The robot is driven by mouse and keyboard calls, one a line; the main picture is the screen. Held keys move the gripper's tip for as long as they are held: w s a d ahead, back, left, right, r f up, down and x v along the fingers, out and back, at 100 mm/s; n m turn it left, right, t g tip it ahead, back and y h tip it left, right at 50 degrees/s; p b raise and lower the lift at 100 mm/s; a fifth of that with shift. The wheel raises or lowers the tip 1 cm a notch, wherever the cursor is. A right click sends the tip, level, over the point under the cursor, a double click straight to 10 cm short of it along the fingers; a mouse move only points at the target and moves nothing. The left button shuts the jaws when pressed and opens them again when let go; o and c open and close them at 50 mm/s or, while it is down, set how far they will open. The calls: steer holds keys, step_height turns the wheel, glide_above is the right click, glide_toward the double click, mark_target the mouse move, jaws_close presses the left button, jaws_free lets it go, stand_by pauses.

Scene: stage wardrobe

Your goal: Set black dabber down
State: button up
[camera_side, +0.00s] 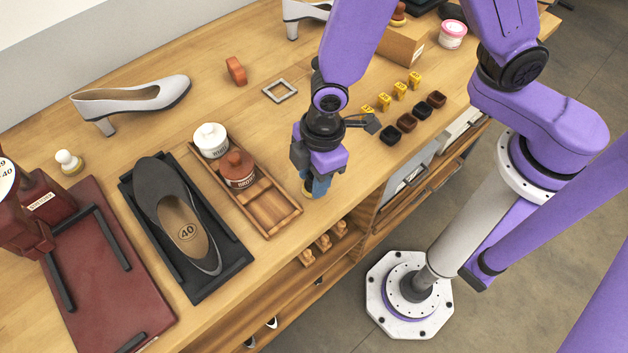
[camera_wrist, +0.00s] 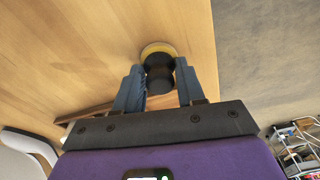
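The black dabber (camera_wrist: 158,74) has a dark waisted handle and a round yellow pad. In the wrist view it sits between the two blue-grey fingers of my gripper (camera_wrist: 160,76), which close against both sides of the handle. In the side view my gripper (camera_side: 318,186) points down near the table's front edge, right of the wooden tray. A bit of the yellow pad (camera_side: 306,190) shows below the fingers there; the handle is mostly hidden. The pad is at or just over the tabletop; I cannot tell whether it touches.
The wooden tray (camera_side: 284,223) holds a white jar (camera_side: 211,140) and a brown jar (camera_side: 237,169); its front part is empty. A black tray (camera_side: 240,259) with a dark shoe lies further left. Small yellow blocks and dark cups stand to the right. Bare tabletop surrounds my gripper.

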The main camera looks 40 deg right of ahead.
mark_target(312, 176)
steer(key=shift+c, duration=1.1)
steer(key=shift+f, duration=0.1)
steer(key=shift+r, duration=0.2)
steer(key=shift+r, duration=0.55)
step_height(312, 176, up, 2)
steer(key=s+d+r, duration=0.9)
steer(key=d, duration=0.1)
steer(key=shift+s+r, duration=0.3)
steer(key=shift+s, duration=0.05)
steer(key=shift+r, duration=0.1)
